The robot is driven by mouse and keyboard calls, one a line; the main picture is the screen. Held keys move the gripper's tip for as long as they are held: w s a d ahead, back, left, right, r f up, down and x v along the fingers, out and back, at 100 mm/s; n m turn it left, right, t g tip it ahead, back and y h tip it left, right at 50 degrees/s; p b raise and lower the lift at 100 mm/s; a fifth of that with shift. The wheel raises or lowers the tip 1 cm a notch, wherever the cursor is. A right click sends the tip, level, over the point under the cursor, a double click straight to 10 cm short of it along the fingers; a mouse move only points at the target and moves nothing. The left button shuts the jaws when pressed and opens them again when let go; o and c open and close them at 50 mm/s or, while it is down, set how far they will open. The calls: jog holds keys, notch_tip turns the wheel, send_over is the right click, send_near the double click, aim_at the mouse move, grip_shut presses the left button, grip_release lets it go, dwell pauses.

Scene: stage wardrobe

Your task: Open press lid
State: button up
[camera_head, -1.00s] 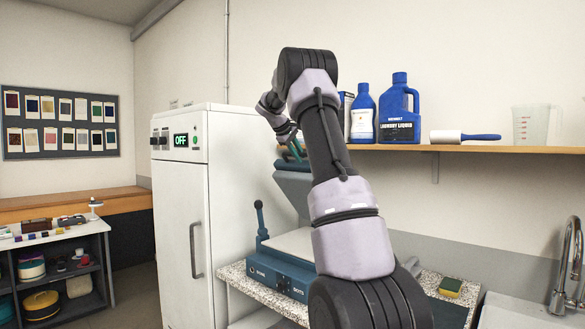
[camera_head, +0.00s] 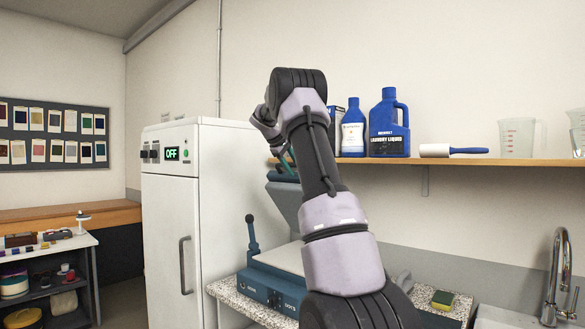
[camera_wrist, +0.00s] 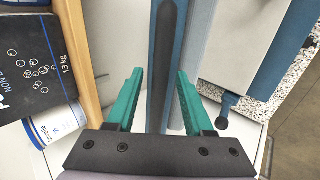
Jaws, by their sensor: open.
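The blue heat press (camera_head: 270,290) stands on a speckled counter. Its lid (camera_head: 285,203) is raised and tilted steeply back, well clear of the pale bed. A dark lever with a round knob (camera_head: 251,219) stands at the press's left side. My gripper (camera_head: 284,164) is near the lid's top edge, partly hidden behind my arm. In the wrist view, my gripper (camera_wrist: 158,80) has its green fingers apart, with the lid's dark handle bar (camera_wrist: 167,45) running between them. I cannot tell whether either finger touches it.
A wooden shelf (camera_head: 470,162) holds a blue laundry jug (camera_head: 389,125), a blue bottle (camera_head: 353,130), a lint roller (camera_head: 450,150) and a clear jug (camera_head: 516,138). A white cabinet (camera_head: 168,230) reading OFF stands left of the press. A sponge (camera_head: 443,300) and faucet (camera_head: 558,265) are at right.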

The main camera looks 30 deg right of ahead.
jog(key=v, duration=1)
jog(key=shift+a+r, duration=0.25)
jog(key=shift+a, duration=0.05)
jog(key=shift+s, duration=0.15)
